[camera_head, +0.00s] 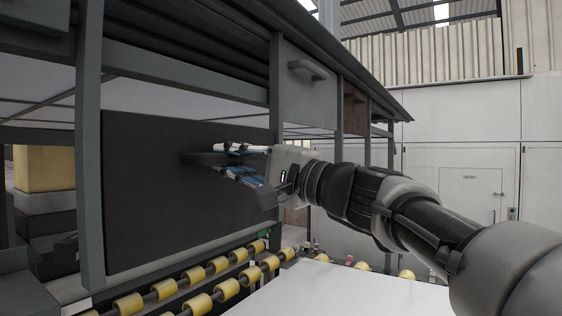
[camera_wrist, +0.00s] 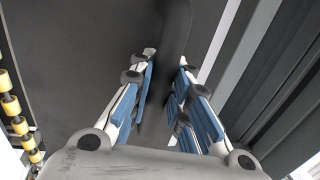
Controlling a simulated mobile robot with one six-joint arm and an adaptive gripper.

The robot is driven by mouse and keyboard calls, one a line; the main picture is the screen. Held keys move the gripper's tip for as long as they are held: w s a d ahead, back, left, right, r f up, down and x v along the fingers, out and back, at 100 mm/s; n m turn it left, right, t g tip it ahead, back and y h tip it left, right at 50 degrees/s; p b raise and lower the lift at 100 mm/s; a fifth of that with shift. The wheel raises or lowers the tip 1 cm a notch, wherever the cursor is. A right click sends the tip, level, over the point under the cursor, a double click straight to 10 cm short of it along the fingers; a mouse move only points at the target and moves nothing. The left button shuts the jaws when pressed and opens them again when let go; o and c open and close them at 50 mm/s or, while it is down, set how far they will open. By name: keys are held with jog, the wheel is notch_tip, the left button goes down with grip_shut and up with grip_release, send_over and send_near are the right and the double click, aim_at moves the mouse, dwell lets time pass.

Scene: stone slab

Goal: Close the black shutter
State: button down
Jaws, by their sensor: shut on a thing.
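The black shutter (camera_head: 150,200) is a flat dark panel between grey posts at the left of the head view. A dark bar handle (camera_head: 200,159) stands out from its upper right part. My gripper (camera_head: 240,161) reaches in from the right, with its blue-padded fingers at the handle. In the wrist view the handle (camera_wrist: 172,60) runs down between the two fingers of my gripper (camera_wrist: 165,88), and the shutter's dark face (camera_wrist: 70,60) lies behind. The fingers are shut on the handle. They hide part of it.
A grey frame post (camera_head: 90,150) stands at the panel's left edge. A drawer front (camera_head: 305,90) with its own handle is above my gripper. Yellow rollers (camera_head: 195,275) run along below the shutter, beside a white slab (camera_head: 340,290). A pale wall stands at the right.

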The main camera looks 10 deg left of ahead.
jog(key=shift+w+f, duration=0.15)
jog(key=shift+f, duration=0.3)
jog(key=c, duration=1.9)
grip_release()
jog(key=o, duration=0.4)
jog(key=shift+r, duration=0.15)
jog(key=shift+s+d, duration=0.1)
jog(key=shift+s, duration=0.1)
jog(key=v, duration=1.2)
jog(key=shift+r, duration=0.1)
